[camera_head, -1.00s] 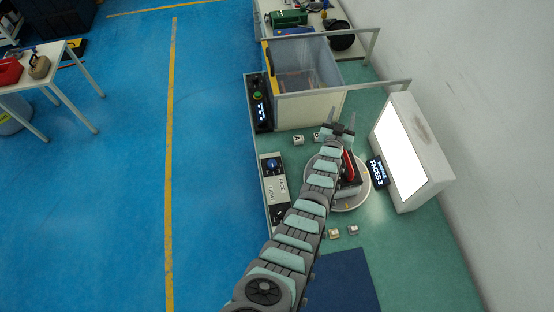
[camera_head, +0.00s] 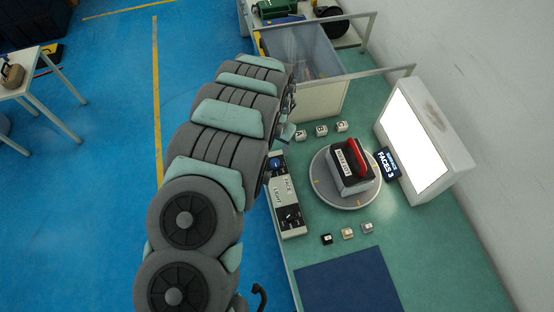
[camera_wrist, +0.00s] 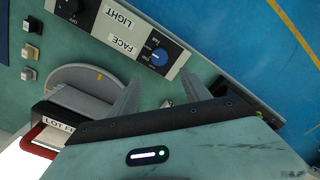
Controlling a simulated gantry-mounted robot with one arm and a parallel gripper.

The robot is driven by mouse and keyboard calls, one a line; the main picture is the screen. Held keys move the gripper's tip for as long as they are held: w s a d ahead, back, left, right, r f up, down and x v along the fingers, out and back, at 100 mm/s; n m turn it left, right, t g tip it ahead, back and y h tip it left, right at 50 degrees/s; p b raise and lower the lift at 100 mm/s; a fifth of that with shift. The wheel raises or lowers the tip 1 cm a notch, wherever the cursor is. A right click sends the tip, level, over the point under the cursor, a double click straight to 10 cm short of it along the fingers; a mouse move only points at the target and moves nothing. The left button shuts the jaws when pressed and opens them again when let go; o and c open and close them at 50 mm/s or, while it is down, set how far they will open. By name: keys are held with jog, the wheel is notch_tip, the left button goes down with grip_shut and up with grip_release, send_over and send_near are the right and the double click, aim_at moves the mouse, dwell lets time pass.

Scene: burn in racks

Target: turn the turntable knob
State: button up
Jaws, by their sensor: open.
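The blue knob (camera_head: 276,164) sits on the grey control panel (camera_head: 291,230), beside the FACE label. In the wrist view the blue knob (camera_wrist: 159,57) lies just beyond the gap between my fingertips. My gripper (camera_wrist: 161,77) is open and empty, with one finger each side of that gap; it does not appear to touch the knob. In the head view my arm hides most of the gripper. The round grey turntable (camera_head: 328,192) carries a black box (camera_head: 350,172) with a red handle and a white label; part of it shows in the wrist view.
A black knob (camera_head: 291,215) is at the panel's LIGHT end. Several small blocks (camera_head: 321,130) stand on the green bench around the turntable. A bright light panel (camera_head: 412,140) and a FACES 3 sign (camera_head: 388,162) stand right. A grey bin (camera_head: 310,98) is behind.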

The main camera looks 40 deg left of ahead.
aim_at(275, 162)
jog(key=shift+s+f+p, duration=0.2)
jog(key=shift+f, duration=2.45)
jog(key=shift+s+f+p, duration=0.2)
jog(key=shift+f, duration=2.4)
grip_shut()
